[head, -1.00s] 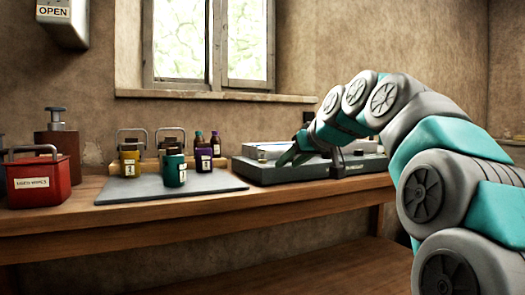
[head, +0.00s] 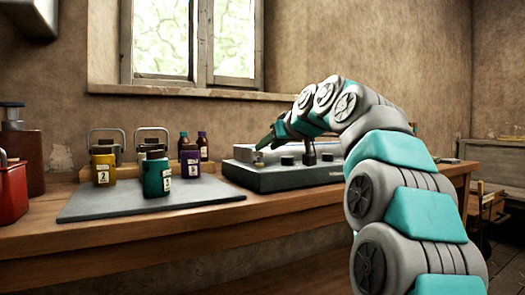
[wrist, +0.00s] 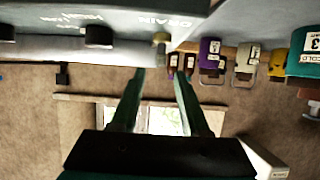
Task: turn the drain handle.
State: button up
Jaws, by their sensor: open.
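The grey press (head: 285,177) stands at the right end of the bench. In the wrist view its panel (wrist: 130,12) appears upside down with the word DRAIN on it. Beside that word is a small pale yellowish knob (wrist: 160,38), which looks like the drain handle; in the head view a small pale piece (head: 258,159) shows at the press's left front. My gripper (head: 264,145) is above the press's left end. In the wrist view my gripper (wrist: 158,73) is open, with nothing between its fingers. The knob lies just beyond the fingertips, apart from them.
Black knobs (wrist: 98,36) sit along the same panel. Left of the press, a grey mat (head: 100,205) holds yellow, green and purple labelled jars (head: 156,178). A red box (head: 10,195) stands far left. A window (head: 190,40) is behind the bench.

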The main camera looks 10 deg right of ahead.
aim_at(259, 157)
jog(key=shift+x, duration=1.95)
grip_shut()
